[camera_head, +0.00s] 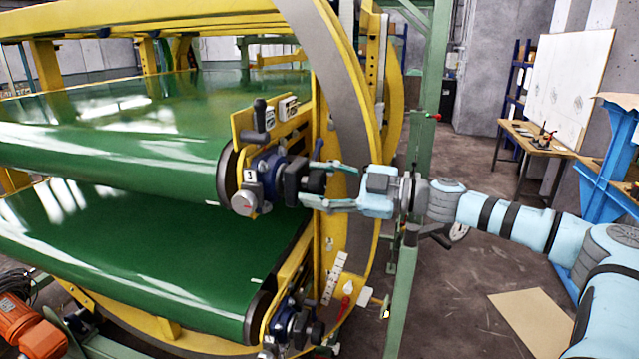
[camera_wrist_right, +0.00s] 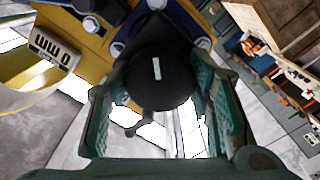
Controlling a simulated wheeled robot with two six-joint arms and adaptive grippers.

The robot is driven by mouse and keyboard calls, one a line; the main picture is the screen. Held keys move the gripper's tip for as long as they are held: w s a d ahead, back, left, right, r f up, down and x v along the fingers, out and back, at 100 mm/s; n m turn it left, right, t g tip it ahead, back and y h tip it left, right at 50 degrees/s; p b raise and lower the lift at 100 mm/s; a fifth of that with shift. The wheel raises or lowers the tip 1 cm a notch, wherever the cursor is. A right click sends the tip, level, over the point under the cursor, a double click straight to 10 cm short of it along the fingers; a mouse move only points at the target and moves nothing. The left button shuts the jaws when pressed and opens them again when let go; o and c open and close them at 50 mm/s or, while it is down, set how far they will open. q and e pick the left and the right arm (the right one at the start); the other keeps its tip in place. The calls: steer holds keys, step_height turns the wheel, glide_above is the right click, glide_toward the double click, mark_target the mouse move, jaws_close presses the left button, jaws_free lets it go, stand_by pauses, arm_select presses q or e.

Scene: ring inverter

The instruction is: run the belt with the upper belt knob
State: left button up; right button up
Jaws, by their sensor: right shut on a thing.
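The upper belt knob (camera_head: 311,181) is black and sits at the end of the dark blue drive unit (camera_head: 266,165) beside the upper green belt's roller. In the right wrist view the knob (camera_wrist_right: 157,70) is a round black disc with a short white mark that stands nearly upright. My right gripper (camera_head: 314,184) reaches in from the right, with one finger above the knob and one below. The upper green belt (camera_head: 110,140) is glossy. My left gripper is not in view.
A lower green belt (camera_head: 150,250) has a similar drive unit (camera_head: 294,324) at its end. A yellow ring frame (camera_head: 352,90) and a green post (camera_head: 412,230) stand close to my right arm. A grey dial (camera_head: 245,203) sits below the upper drive unit.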

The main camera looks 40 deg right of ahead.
steer(key=o, duration=1.2)
